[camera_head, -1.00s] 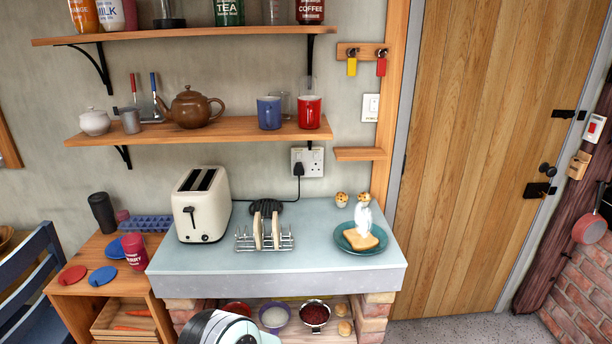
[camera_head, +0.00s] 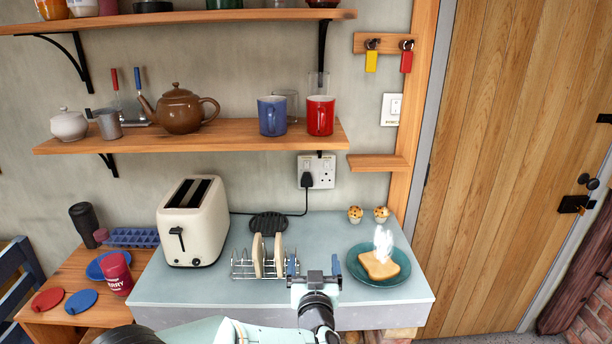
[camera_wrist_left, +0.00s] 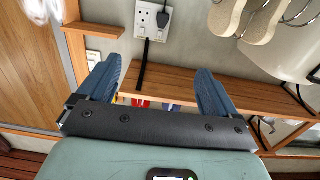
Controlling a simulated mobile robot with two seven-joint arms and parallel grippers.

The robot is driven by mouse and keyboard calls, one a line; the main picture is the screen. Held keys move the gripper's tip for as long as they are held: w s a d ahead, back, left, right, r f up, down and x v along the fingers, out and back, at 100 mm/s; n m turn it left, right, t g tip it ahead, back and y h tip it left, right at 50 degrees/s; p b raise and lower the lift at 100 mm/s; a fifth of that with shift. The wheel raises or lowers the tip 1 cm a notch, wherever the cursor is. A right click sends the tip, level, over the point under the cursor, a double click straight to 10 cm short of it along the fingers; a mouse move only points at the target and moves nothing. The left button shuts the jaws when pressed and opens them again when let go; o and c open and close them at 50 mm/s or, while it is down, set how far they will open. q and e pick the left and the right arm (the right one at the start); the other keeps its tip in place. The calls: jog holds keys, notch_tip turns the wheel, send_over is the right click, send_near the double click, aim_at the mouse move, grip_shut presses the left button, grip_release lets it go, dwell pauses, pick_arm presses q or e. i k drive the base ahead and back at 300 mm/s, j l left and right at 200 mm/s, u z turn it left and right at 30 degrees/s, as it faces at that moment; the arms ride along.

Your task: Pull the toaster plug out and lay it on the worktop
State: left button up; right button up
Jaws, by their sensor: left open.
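The black toaster plug (camera_head: 307,181) sits in the left half of the white double wall socket (camera_head: 322,170), below the shelf. Its dark cord runs down and left along the worktop toward the cream toaster (camera_head: 194,225). The grey-blue worktop (camera_head: 330,232) is below. My left gripper (camera_head: 314,267) is open and empty over the worktop's front part, below and in front of the socket, apart from the plug. In the left wrist view the plug (camera_wrist_left: 165,15) and socket (camera_wrist_left: 146,22) show beyond the open blue fingers (camera_wrist_left: 158,66). My right gripper is not in view.
A wire toast rack (camera_head: 247,264) with bread stands just left of my left gripper. A teal plate (camera_head: 358,273) with toast is to the right. Two muffins (camera_head: 368,214) stand behind the plate. A black oval mat (camera_head: 268,222) lies beside the toaster. Worktop below the socket is clear.

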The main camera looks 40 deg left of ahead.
aim_at(307, 181)
jog(key=i+j, duration=0.7)
jog(key=j, duration=0.2)
